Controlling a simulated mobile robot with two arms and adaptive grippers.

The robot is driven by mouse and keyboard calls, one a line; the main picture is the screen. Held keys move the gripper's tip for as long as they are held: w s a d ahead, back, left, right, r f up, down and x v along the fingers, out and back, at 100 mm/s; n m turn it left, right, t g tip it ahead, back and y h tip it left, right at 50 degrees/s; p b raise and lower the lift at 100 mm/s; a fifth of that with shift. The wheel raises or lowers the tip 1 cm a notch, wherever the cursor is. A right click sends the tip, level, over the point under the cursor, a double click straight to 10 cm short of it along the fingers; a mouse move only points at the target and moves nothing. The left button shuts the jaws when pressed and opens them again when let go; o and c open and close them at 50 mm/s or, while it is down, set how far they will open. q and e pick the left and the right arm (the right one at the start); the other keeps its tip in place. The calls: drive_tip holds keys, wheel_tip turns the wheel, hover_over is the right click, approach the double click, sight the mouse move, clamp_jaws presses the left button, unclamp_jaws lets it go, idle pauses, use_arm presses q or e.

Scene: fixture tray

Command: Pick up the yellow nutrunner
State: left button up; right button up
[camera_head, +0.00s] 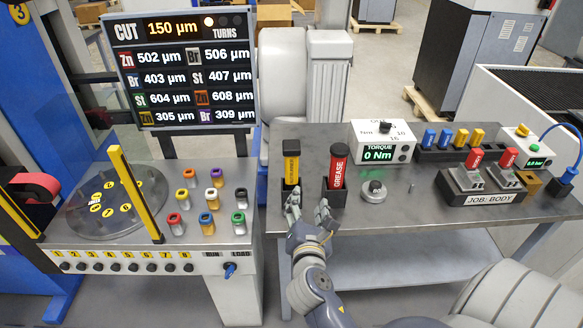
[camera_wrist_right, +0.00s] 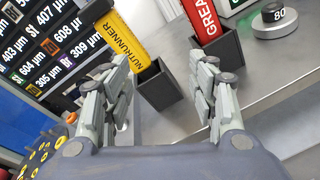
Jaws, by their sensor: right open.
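The yellow nutrunner (camera_head: 291,168) stands upright in a dark square holder (camera_head: 284,191) near the left edge of the grey bench. It has a black top and a black label reading NUTRUNNER. My right gripper (camera_head: 308,204) is open, in front of the holders and just below and to the right of the nutrunner. In the right wrist view, the nutrunner (camera_wrist_right: 122,38) leans in the picture beyond the open fingers, nearer the left finger, and its lower end is inside its holder (camera_wrist_right: 158,86). Nothing is between the fingers. My left gripper is not in view.
A red grease tube (camera_head: 337,168) stands in a second holder (camera_head: 334,196) close to the right. A round dial (camera_head: 374,191) and a torque box (camera_head: 383,143) are farther right. A console (camera_head: 190,250) with colored caps stands left, across a gap.

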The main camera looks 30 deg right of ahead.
sight(291, 167)
drive_tip(key=w+r+n, duration=0.1)
drive_tip(key=w+n, duration=0.1)
drive_tip(key=w+r+n+t, duration=0.1)
drive_tip(key=w+n, duration=0.1)
drive_tip(key=w+d+r+n+t+p, duration=0.1)
drive_tip(key=w+n, duration=0.1)
drive_tip(key=w, duration=0.1)
drive_tip(key=shift+w+d, duration=0.25)
drive_tip(key=shift+w, duration=0.3)
drive_tip(key=x, duration=0.2)
drive_tip(key=p+x, duration=0.1)
drive_tip(key=x, duration=0.1)
drive_tip(key=shift+w+a+r+p, duration=0.15)
drive_tip(key=shift+w+r+p, duration=0.1)
drive_tip(key=shift+p, duration=0.05)
drive_tip(key=shift+w+d+f, duration=0.15)
drive_tip(key=shift+w+d, duration=0.05)
drive_tip(key=shift+w, duration=0.1)
drive_tip(key=shift+s, duration=0.1)
drive_tip(key=shift+c, duration=0.5)
drive_tip(key=c, duration=1.2)
drive_tip(key=shift+o, duration=0.2)
drive_tip(key=shift+r, duration=0.25)
